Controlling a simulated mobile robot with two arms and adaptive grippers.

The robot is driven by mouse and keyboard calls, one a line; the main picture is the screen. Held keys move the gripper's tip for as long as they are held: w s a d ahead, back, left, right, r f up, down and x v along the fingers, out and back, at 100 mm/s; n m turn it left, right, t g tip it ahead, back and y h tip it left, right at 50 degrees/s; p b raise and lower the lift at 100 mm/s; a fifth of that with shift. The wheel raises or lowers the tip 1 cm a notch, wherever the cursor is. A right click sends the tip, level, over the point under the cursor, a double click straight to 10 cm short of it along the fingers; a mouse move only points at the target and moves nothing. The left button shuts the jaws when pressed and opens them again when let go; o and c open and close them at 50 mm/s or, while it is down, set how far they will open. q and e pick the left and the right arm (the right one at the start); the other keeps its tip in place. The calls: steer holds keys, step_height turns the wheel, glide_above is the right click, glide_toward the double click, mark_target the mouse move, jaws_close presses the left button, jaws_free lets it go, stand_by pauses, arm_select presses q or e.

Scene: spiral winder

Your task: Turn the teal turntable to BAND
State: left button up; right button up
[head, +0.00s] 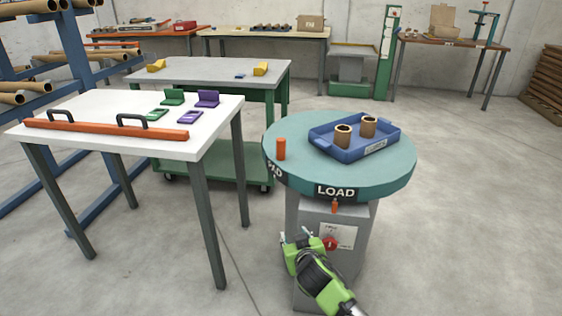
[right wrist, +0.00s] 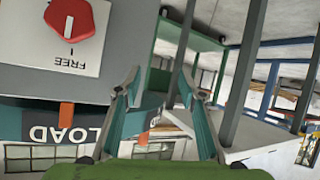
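The teal turntable (head: 400,172) sits on a grey pedestal (head: 353,262), with its LOAD label (head: 335,191) at the front above a small orange pointer (head: 335,207). A second label (head: 275,172), ending in D, is partly turned out of sight at the left. An orange peg (head: 281,149) stands upright on the turntable's left side. A red knob (right wrist: 69,20) is on the pedestal; its white mark points at FREE. My right gripper (head: 297,234) is open and empty at the pedestal's front left, below the rim; its spread fingers (right wrist: 160,75) show in the right wrist view. My left gripper is out of view.
A blue tray (head: 334,148) with two cardboard tubes (head: 343,136) rests on the turntable. A white table (head: 85,115) with an orange bar and green and purple pieces stands left. A green cart (head: 215,165) is behind it. Floor to the right is clear.

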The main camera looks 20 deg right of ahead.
step_height(320, 180, up, 8)
steer(key=w+m+t+b, duration=0.1)
steer(key=w+t+b, duration=0.1)
steer(key=w, duration=0.1)
steer(key=t+h+b, duration=0.1)
steer(key=t, duration=0.2)
glide_toward(282, 144)
steer(key=shift+m, duration=0.3)
steer(key=b+x, duration=0.1)
steer(key=x, duration=0.4)
steer(key=shift+a+f, duration=0.1)
steer(key=shift+f, duration=0.05)
steer(key=b+x, duration=0.1)
steer(key=x, duration=0.4)
steer(key=shift+w+b, duration=0.4)
steer(key=shift+w, duration=0.25)
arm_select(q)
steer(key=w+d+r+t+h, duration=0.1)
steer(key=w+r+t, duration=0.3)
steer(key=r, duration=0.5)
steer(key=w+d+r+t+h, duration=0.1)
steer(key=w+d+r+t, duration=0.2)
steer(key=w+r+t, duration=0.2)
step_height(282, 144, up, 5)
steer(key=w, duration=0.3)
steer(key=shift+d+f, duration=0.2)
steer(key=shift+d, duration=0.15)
arm_select(e)
jaws_close()
